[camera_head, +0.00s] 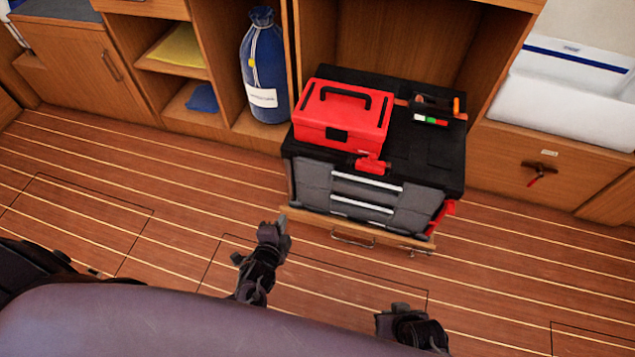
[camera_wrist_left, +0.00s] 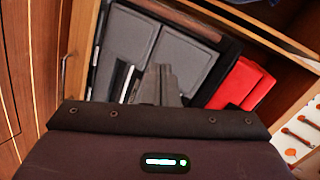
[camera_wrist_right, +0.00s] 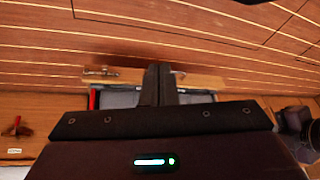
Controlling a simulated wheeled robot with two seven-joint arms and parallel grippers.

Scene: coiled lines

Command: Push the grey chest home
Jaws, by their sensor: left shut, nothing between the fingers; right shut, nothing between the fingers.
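The grey chest (camera_head: 312,184) has grey drawer fronts with pale bars and a black top. It stands on a wooden pull-out tray (camera_head: 388,239) and juts out of its cabinet bay. Its front also shows in the left wrist view (camera_wrist_left: 182,62), and a strip of it shows in the right wrist view (camera_wrist_right: 121,98). My left gripper (camera_head: 279,231) is shut and empty, in front of the chest's left front corner, apart from it. My right gripper (camera_head: 398,309) is shut and empty, lower in the picture and farther from the tray front.
A red toolbox (camera_head: 343,120) and a small black organiser (camera_head: 438,109) sit on the chest. A red latch or clip (camera_head: 448,209) shows at its right side. A blue bag (camera_head: 264,68) stands in the left bay. The plank floor (camera_head: 150,190) is clear.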

